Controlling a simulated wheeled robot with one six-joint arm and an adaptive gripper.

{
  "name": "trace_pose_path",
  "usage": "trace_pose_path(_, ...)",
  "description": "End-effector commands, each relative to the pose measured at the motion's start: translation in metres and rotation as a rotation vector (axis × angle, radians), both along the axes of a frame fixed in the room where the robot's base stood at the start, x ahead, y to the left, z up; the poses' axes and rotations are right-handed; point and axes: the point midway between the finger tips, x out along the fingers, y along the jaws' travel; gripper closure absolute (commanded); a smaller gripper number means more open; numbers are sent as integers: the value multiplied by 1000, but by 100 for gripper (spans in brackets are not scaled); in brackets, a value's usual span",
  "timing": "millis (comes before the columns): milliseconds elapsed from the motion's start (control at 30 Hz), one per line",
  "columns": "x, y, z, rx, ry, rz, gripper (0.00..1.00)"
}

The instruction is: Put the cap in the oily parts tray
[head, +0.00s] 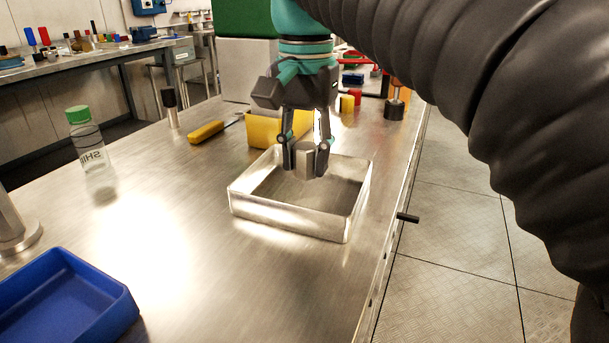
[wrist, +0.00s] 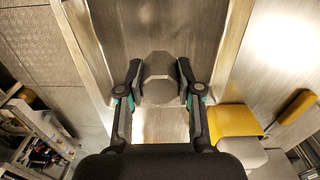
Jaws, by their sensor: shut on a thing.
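The cap (head: 305,160) is a grey, faceted metal piece. My gripper (head: 305,171) is shut on it, with one finger on each side. In the wrist view, the cap (wrist: 159,72) shows as a grey polygon between the two fingertips. A square, open metal tray (head: 284,218) stands on the bench, and my gripper holds the cap over its inside. In the wrist view, the tray's wall (wrist: 234,48) runs along the right of the cap. The fingers hide part of the tray's far side. I cannot tell the exact gap between cap and tray floor.
A blue tray (head: 62,297) lies at the front left. A clear bottle with a green lid (head: 87,140) stands at left. A yellow bin (head: 264,130) is just behind the metal tray, with a yellow-handled tool (head: 206,132) beside it. The bench's right edge is close.

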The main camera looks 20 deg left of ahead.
Motion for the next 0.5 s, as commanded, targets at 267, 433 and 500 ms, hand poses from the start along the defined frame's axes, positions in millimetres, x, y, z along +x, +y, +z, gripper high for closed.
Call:
trace_pose_path(267, -6, 6, -33, -1, 1, 18, 100)
trace_pose_path(433, -6, 6, -36, 0, 0, 18, 100)
trace_pose_path(500, -6, 6, -36, 0, 0, 18, 100)
